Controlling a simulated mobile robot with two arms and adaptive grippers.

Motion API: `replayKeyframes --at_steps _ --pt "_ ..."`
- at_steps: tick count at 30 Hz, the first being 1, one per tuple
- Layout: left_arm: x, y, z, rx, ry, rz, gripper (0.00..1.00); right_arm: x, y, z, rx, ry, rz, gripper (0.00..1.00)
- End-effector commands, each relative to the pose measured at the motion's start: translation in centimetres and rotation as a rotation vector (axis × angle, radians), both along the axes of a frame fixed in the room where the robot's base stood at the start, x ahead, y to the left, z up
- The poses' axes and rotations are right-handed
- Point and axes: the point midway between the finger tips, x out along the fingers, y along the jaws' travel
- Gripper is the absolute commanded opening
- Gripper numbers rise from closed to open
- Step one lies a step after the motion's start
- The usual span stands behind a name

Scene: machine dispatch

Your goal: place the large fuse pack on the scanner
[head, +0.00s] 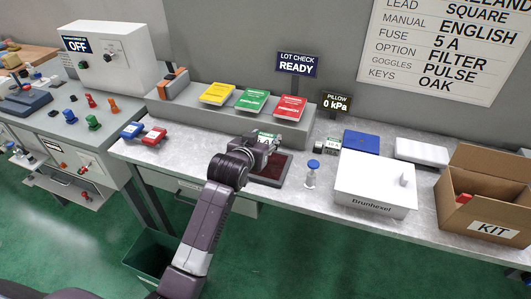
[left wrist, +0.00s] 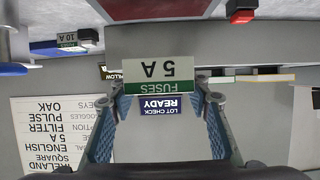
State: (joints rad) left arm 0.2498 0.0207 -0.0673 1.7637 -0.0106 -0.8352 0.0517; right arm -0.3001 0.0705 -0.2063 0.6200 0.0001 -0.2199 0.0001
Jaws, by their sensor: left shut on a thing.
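My left gripper (head: 262,144) is over the back of the scanner (head: 270,170), a dark red plate on the bench. It is shut on a white and green fuse pack marked FUSES 5 A, which shows between the blue fingers in the left wrist view (left wrist: 158,74). The scanner plate also shows at the top of that view (left wrist: 155,8). I cannot tell whether the pack touches the plate. Another fuse pack, marked 10 A (head: 327,147), stands to the right on the bench. My right gripper is not in view.
A small blue-capped bottle (head: 312,174) stands just right of the scanner. Farther right are a white Brunhexel box (head: 374,184) and an open KIT carton (head: 487,195). Behind is a grey rack (head: 218,112) with yellow, green and red packs. Red and blue connectors lie to the left.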

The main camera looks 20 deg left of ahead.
Motion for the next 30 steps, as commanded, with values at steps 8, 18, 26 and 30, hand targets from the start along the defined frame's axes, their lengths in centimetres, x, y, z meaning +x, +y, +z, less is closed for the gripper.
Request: replayKeyframes --at_steps 8,18,26,30 --pt "0.0 0.0 -3.0 0.000 0.000 0.001 0.20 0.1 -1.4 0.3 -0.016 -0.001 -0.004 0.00" --pt "0.0 0.0 -6.8 0.001 -0.002 0.001 0.20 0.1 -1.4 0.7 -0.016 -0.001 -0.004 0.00" --pt "0.0 0.0 -6.9 0.001 -0.002 0.001 0.20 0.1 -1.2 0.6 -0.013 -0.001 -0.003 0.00" --pt "0.0 0.0 -7.2 0.001 -0.001 0.001 0.46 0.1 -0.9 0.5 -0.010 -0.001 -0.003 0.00"
